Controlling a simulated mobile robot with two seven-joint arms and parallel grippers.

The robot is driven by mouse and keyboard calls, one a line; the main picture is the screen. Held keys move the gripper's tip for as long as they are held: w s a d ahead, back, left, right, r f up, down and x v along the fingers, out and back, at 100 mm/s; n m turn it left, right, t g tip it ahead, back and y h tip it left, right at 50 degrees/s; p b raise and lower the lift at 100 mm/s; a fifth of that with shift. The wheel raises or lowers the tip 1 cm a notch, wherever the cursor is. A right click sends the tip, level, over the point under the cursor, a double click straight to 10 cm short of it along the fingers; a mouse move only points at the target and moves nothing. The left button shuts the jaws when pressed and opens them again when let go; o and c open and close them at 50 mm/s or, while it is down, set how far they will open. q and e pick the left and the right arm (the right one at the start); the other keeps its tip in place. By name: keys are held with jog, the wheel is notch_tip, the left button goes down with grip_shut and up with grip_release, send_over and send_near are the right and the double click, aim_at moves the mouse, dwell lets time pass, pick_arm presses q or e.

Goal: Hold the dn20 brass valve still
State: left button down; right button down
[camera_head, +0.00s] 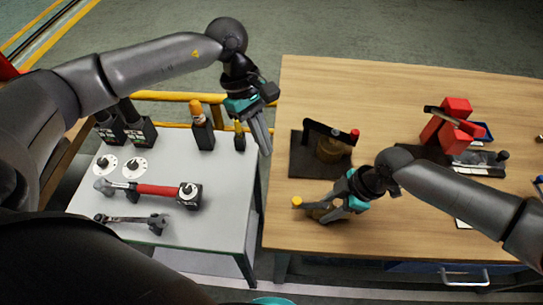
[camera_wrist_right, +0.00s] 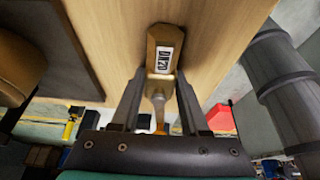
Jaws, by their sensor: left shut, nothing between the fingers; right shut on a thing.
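The DN20 brass valve (camera_wrist_right: 162,52) shows in the right wrist view, a brass body with a white label reading DN20. My right gripper (camera_wrist_right: 157,100) is shut on it, with one finger on each side. In the head view the valve is mostly hidden by my right gripper (camera_head: 328,212), low over the front-left part of the wooden table; a yellow-orange knob (camera_head: 297,202) shows beside the fingers. My left gripper (camera_head: 265,145) is shut and empty, hanging over the gap between the grey table and the wooden table.
A dark plate with a brass fitting (camera_head: 330,149) stands just behind the right gripper. A red vise (camera_head: 452,125) stands further right. Bare wood lies at the table's back.

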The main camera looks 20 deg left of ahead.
dwell(0.3)
jog(key=shift+c, duration=1.6)
grip_release()
